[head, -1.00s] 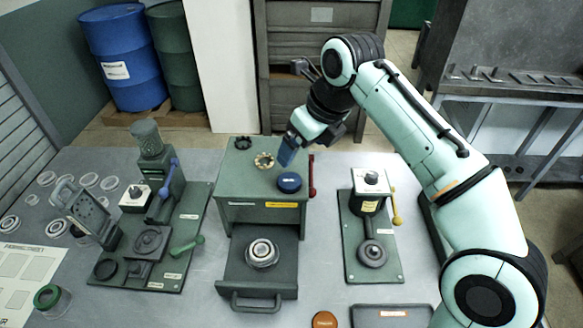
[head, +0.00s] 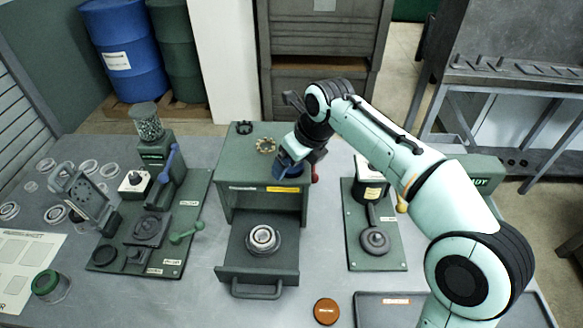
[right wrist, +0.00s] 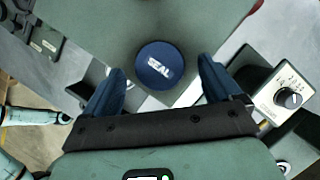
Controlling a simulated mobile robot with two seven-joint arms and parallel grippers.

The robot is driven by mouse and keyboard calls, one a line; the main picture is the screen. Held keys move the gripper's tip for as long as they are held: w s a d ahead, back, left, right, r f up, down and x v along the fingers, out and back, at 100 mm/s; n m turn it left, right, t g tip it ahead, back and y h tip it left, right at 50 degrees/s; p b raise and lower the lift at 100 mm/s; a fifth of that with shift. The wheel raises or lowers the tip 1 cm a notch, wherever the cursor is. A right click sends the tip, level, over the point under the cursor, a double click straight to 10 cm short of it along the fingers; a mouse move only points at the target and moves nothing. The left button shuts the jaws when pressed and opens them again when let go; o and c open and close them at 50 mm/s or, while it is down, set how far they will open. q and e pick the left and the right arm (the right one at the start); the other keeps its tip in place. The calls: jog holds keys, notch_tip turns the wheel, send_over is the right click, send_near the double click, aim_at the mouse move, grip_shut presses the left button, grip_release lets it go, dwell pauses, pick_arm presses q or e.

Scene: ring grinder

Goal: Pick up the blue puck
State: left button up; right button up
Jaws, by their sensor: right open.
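The blue puck (right wrist: 160,65) is a round disc with white lettering on top, "SEAL" as far as I can read it. It rests on the top of the green press-like housing (head: 240,165). My right gripper (right wrist: 160,75) is open, with one blue finger on each side of the puck in the right wrist view and gaps between. In the head view my right gripper (head: 290,163) is over the puck and hides most of it. Whether the fingertips are level with the puck or above it is hard to tell. My left gripper is not in view.
A red-knobbed lever (head: 314,178) is close to the right of my gripper. A drawer with a bearing (head: 262,239) stands open below. A knob station (head: 374,240) is at the right.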

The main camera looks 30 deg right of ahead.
jog(key=shift+w+f, duration=0.15)
jog(key=shift+f, duration=0.15)
jog(key=shift+r, duration=0.1)
jog(key=c, duration=1.2)
